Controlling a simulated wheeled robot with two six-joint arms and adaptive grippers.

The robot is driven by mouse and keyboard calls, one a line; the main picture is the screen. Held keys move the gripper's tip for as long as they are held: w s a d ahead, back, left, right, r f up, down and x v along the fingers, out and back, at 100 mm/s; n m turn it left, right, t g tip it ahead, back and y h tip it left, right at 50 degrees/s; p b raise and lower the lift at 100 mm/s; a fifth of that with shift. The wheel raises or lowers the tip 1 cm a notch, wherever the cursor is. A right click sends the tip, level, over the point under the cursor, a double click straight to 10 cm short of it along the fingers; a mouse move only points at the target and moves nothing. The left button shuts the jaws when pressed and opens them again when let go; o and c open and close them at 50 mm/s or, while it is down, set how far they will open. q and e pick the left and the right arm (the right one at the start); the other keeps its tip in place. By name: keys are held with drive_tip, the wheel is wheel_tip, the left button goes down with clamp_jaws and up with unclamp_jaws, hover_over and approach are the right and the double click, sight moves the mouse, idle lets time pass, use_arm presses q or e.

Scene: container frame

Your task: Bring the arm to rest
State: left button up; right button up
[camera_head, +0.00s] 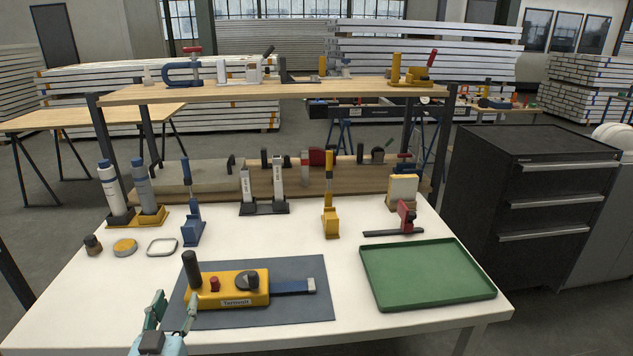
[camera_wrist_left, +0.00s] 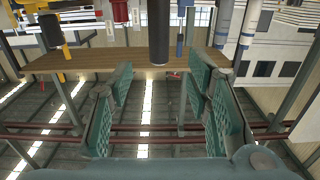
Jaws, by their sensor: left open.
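My left gripper (camera_head: 173,308) shows at the bottom left of the head view, over the near left edge of the white table (camera_head: 90,302). Its teal fingers are spread apart with nothing between them. In the left wrist view the padded fingers of my left gripper (camera_wrist_left: 160,108) stand wide open, and the space between them is empty. Beyond them a dark upright handle (camera_wrist_left: 160,32) shows at the top. My right gripper is in neither view.
A yellow tool with a black handle (camera_head: 237,288) lies on a grey mat (camera_head: 290,318), just right of my left gripper. A green tray (camera_head: 425,272) is at the right. Small items, bottles (camera_head: 143,187) and clamps stand farther back, below a wooden shelf (camera_head: 280,91).

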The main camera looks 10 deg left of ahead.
use_arm(q)
drive_tip(key=s+d+f+g, duration=0.4)
drive_tip(key=s+f+g, duration=0.4)
drive_tip(key=s+f, duration=0.4)
drive_tip(key=s+d+f+m+g+h, duration=0.5)
drive_tip(key=s+d+f, duration=0.2)
drive_tip(key=s+d, duration=0.35)
wheel_tip(320, 180, down, 15)
drive_tip(key=a+g+p, duration=0.2)
drive_tip(key=a+p, duration=0.1)
drive_tip(key=s+f+p, duration=0.2)
drive_tip(key=s+f, duration=0.9)
drive_tip(key=s, duration=0.4)
drive_tip(key=shift+s+f+n+g, duration=0.3)
drive_tip(key=shift+f+n+g, duration=0.1)
drive_tip(key=shift+a, duration=0.1)
